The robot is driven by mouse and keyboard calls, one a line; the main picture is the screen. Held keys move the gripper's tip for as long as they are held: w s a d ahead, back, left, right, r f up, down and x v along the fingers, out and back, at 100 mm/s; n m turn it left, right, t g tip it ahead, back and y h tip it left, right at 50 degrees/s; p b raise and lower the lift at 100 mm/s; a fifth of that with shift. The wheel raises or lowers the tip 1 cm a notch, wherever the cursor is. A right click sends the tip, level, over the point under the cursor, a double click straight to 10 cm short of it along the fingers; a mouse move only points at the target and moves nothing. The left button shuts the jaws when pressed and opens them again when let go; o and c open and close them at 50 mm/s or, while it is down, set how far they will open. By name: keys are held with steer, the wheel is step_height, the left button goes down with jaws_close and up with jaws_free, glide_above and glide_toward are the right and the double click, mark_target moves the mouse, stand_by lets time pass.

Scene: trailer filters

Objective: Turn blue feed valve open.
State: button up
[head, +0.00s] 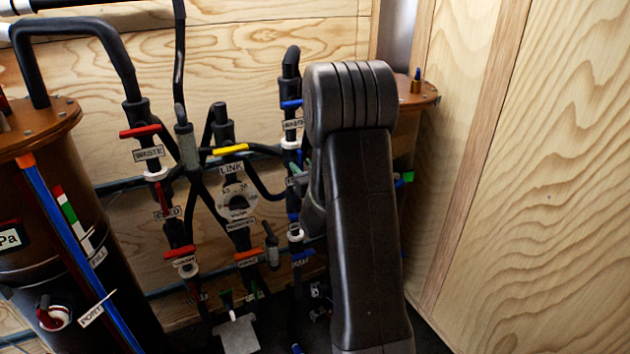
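A blue valve handle (302,255) sits low on the right-hand pipe run, just left of my arm. Its small label is too small to read surely, so I cannot confirm it is the feed valve. The handle lies roughly crosswise to its upright pipe. A second blue handle (291,104) sits higher on the same run, above a label that seems to read WASTE. My dark arm stands upright in front of the right-hand pipes and hides part of them. My gripper is not visible.
A red waste handle (140,131), a lower red handle (180,252), a yellow link handle (230,150) and an orange handle (246,255) lie to the left. A brown filter tank (60,230) stands far left. A wooden wall (540,180) closes the right side.

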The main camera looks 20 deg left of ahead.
steer(key=b+v, duration=0.2)
steer(key=v, duration=1)
steer(key=p+x, duration=0.3)
steer(key=x, duration=1)
steer(key=shift+w+a+r, duration=0.15)
steer(key=shift+w+a, duration=0.15)
steer(key=shift+d+p, duration=0.1)
steer(key=shift+p, duration=0.35)
steer(key=shift+m, duration=0.3)
steer(key=shift+f+b, duration=0.25)
steer(key=shift+b, duration=0.3)
